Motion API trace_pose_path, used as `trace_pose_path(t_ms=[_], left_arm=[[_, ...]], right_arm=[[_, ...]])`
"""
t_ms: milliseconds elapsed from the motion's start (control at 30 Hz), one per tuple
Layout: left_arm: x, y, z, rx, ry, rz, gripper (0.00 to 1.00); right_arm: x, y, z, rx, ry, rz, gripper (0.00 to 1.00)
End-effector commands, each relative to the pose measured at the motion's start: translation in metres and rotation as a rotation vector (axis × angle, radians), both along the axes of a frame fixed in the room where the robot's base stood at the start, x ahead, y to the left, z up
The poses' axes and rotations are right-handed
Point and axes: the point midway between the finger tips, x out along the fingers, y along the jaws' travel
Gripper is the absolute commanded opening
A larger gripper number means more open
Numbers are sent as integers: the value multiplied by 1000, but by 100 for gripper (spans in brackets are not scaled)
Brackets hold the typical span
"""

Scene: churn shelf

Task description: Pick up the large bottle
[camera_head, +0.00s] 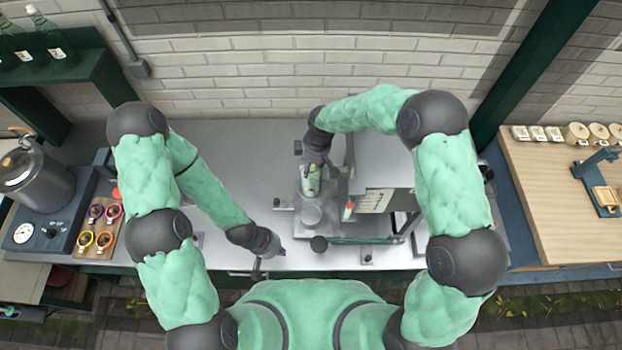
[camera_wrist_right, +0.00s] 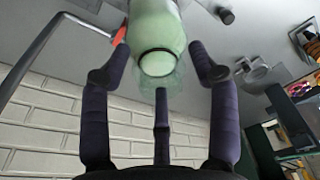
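A pale green bottle (camera_head: 311,184) stands on the metal stand on the counter, just below my right gripper (camera_head: 314,162) in the head view. In the right wrist view the bottle (camera_wrist_right: 160,38) lies between and beyond the fingers, its dark-ringed end towards the palm. My right gripper (camera_wrist_right: 160,78) is open around that end, with gaps visible at both sides. My left gripper (camera_head: 270,260) is empty and low over the counter's front edge, its fingers apart. Larger-looking dark green bottles (camera_head: 52,40) stand on the upper left shelf, away from both grippers.
A metal machine (camera_head: 385,172) with a boxy top stands right of the bottle. A steel pot (camera_head: 38,182) and a board with coloured rings (camera_head: 98,228) are at left. A wooden table (camera_head: 540,200) is at right. The grey counter (camera_head: 245,150) is clear between the arms.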

Motion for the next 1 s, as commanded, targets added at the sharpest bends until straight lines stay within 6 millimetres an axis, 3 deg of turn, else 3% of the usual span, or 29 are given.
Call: trace_pose_path(t_ms=[33,167,567,867,1000], left_arm=[[0,0,0,0,0,0,0],[0,0,0,0,0,0,0],[0,0,-1,0,0,0,0],[0,0,-5,0,0,0,0],[0,0,-9,0,0,0,0]], right_arm=[[0,0,0,0,0,0,36],[0,0,0,0,0,0,0],[1,0,4,1,-2,-1,0],[2,0,34,2,-6,-1,0],[-10,3,47,2,-5,-1,0]])
